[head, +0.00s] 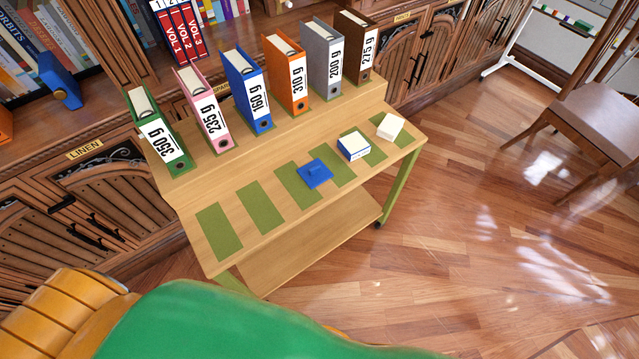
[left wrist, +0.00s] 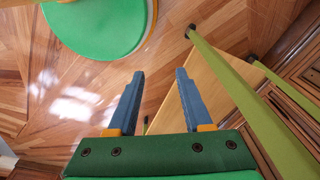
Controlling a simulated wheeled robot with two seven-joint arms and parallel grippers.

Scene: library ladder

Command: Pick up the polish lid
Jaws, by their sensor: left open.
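A flat blue lid with a small raised knob (head: 314,173) lies on the lower front step of a wooden cart (head: 262,215), partly over a green strip; I take it for the polish lid. My left gripper (left wrist: 160,73) shows only in the left wrist view. Its two blue-grey fingers are apart with nothing between them, over the wooden floor beside the cart's green leg (left wrist: 245,90). The lid does not show in that view. My left gripper is out of the head view, and my right gripper shows in neither view.
A blue-and-white box (head: 353,147) and a white box (head: 390,127) lie right of the lid. Several weight-labelled binders, including a blue one (head: 248,92), stand on the step behind. Green strips left of the lid are bare. A chair (head: 600,120) stands far right.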

